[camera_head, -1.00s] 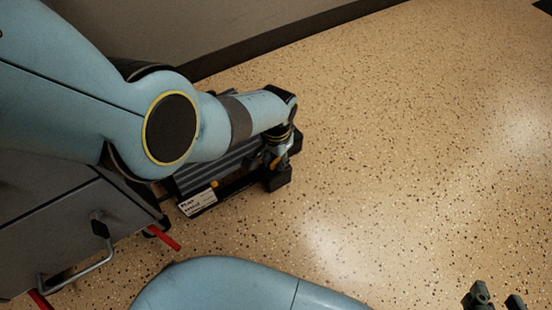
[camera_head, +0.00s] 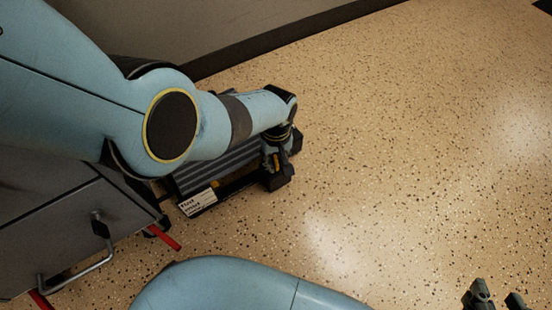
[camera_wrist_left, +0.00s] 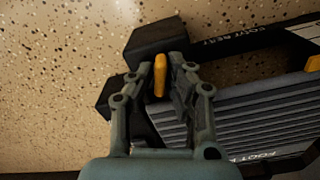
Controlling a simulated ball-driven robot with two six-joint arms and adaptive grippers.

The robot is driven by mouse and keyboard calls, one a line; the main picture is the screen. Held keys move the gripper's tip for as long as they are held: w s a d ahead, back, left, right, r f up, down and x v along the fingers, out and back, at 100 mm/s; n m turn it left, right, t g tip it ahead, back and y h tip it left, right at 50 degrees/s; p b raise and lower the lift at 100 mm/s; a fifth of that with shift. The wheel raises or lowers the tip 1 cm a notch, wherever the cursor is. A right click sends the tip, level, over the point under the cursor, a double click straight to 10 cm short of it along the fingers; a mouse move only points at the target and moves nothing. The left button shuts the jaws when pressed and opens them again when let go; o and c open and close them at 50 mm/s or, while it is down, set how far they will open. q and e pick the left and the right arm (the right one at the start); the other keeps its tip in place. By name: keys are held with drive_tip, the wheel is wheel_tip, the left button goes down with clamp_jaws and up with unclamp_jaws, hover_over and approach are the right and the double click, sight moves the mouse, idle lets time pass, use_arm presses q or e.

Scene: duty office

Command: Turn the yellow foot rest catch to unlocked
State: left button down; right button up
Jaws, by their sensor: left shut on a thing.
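The foot rest (camera_head: 222,173) is a black frame with a ridged grey tread on the floor, partly hidden under my left arm. It also fills the right of the left wrist view (camera_wrist_left: 255,118). Its yellow catch (camera_wrist_left: 160,75) is an upright bar between my left gripper's fingers (camera_wrist_left: 160,82), next to a black end block. My left gripper (camera_head: 275,162) is shut on this catch at the foot rest's right end. The catch shows only as a small yellow bit in the head view. My right gripper (camera_head: 497,299) is at the bottom right, fingers apart, empty and far from the foot rest.
A white label (camera_head: 198,202) and a small yellow part (camera_head: 215,184) are on the foot rest's near edge. A grey cabinet (camera_head: 70,235) with a metal handle and red bars stands at the left. A wall is behind. The speckled floor to the right is clear.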

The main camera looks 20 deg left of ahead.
sight(275, 161)
use_arm(q)
drive_tip(key=shift+a+n, duration=0.1)
drive_tip(key=shift+n, duration=1.7)
drive_tip(key=c, duration=1.6)
unclamp_jaws()
drive_tip(key=shift+o, duration=0.2)
drive_tip(key=shift+r, duration=0.1)
drive_tip(key=shift+r, duration=3.6)
